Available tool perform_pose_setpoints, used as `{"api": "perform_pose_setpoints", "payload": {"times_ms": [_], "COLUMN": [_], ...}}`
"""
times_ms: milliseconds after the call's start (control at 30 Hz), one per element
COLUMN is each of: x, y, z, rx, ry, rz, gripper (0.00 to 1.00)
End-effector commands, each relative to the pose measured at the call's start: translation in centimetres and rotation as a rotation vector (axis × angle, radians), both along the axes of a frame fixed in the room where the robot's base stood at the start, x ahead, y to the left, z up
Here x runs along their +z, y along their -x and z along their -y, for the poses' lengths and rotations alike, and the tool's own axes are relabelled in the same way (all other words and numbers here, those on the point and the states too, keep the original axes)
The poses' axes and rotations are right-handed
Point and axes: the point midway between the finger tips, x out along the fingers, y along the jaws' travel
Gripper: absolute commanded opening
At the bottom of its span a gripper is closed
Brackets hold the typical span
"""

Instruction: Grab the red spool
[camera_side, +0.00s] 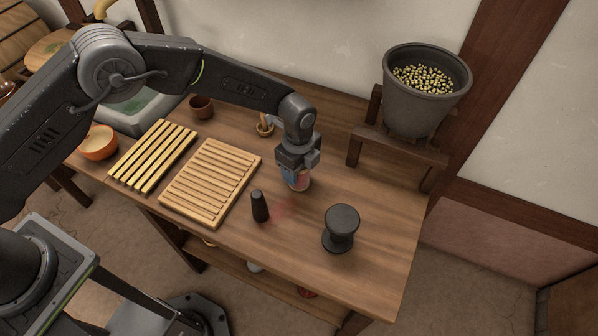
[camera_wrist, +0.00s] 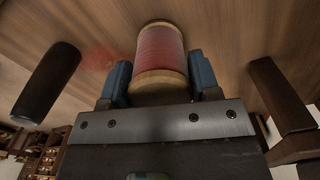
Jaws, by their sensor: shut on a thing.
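The red spool (camera_wrist: 160,48) has pale wooden ends and red winding, and fills the space between my fingers in the wrist view. My gripper (camera_wrist: 160,82) is shut on it, with a blue finger pad on each side. In the side view my gripper (camera_side: 296,178) points down at the table, and the spool (camera_side: 301,183) shows only partly beneath it. Whether the spool touches the table is hard to tell.
A dark tapered peg (camera_side: 260,206) stands close by at front left, and a black waisted object (camera_side: 341,227) at front right. Slatted wooden racks (camera_side: 211,183) lie left. A grey bucket of grain (camera_side: 425,100) stands on a wooden stand at back right.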

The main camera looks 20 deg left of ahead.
Motion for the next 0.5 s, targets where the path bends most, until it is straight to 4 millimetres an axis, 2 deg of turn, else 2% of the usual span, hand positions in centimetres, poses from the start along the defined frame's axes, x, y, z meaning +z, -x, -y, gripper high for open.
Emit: {"api": "perform_pose_setpoints", "payload": {"times_ms": [33,100,367,500], "x": [0.01,0.01,0.14,0.9], "y": [0.0,0.0,-0.02,-0.05], "z": [0.0,0.0,0.01,0.02], "rx": [0.0,0.0,0.0,0.0], "ry": [0.0,0.0,0.0,0.0], "rz": [0.0,0.0,0.001,0.001], "gripper": [0.39,0.32,0.32,0.32]}}
